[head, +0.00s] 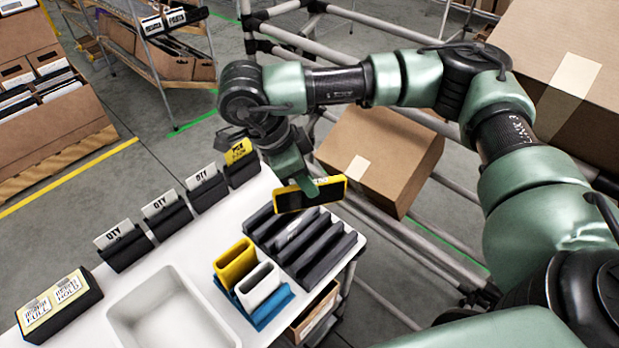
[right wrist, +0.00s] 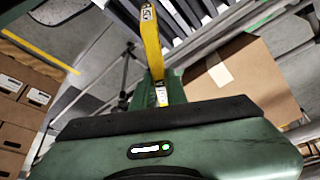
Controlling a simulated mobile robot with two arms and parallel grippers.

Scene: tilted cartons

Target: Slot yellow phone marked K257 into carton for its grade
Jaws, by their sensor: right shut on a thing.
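The yellow-edged phone with a dark screen (head: 310,196) is in my right gripper (head: 322,187), above the far end of the white table. In the right wrist view the yellow phone (right wrist: 151,45) is seen edge-on, standing out from the green right gripper (right wrist: 160,88). Small marks on its edge are too small to read. Open cartons (head: 45,110) with several upright items and dividers stand at the far left. More cartons (head: 190,65) sit tilted on a metal rack at the back. My left gripper is not in view.
The white table (head: 95,270) holds an empty tray (head: 165,310), black card holders (head: 168,217), a dark slotted rack (head: 305,245), yellow, white and blue holders (head: 236,263) and a label block (head: 58,303). Closed cardboard boxes (head: 385,155) and metal rails stand right of the table.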

